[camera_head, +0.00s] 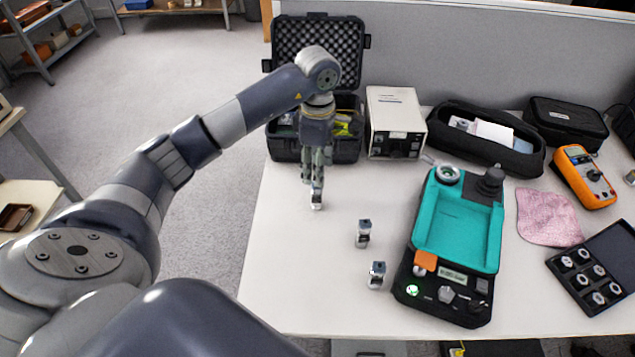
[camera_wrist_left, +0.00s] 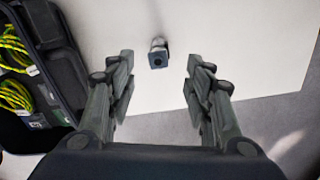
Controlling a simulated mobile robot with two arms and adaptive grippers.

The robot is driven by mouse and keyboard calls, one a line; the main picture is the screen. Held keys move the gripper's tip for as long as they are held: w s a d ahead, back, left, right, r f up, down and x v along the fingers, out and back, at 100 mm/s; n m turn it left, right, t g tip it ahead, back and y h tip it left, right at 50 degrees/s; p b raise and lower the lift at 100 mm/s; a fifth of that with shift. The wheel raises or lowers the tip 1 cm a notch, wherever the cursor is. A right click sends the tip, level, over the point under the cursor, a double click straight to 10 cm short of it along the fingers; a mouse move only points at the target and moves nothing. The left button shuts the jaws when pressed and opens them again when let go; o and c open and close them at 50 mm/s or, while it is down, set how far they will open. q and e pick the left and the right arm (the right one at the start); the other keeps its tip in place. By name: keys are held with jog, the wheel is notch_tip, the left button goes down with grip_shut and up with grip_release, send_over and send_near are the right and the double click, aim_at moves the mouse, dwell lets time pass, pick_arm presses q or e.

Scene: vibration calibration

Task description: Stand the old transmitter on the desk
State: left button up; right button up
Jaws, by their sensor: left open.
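My left gripper (camera_head: 313,180) points down over the left part of the desk, open. A small silver transmitter with a dark end (camera_head: 316,203) is on the desk just below its fingertips. In the left wrist view this transmitter (camera_wrist_left: 158,53) appears upright between the two open fingers (camera_wrist_left: 161,62), with clear space on both sides. Two similar transmitters, one (camera_head: 363,233) and another nearer (camera_head: 377,275), stand upright on the desk to the right. I cannot tell from looks which one is the old one. My right gripper is not in view.
The teal-topped calibrator (camera_head: 455,235) stands right of the transmitters. An open black case (camera_head: 320,60) and a beige box (camera_head: 395,122) are behind. A black tray of sensors (camera_head: 600,265), a pink cloth (camera_head: 548,217) and an orange meter (camera_head: 584,177) lie right. The front-left desk (camera_head: 290,285) is clear.

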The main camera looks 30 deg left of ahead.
pick_arm(q)
notch_tip(320, 180, up, 4)
jog(key=shift+f, duration=0.2)
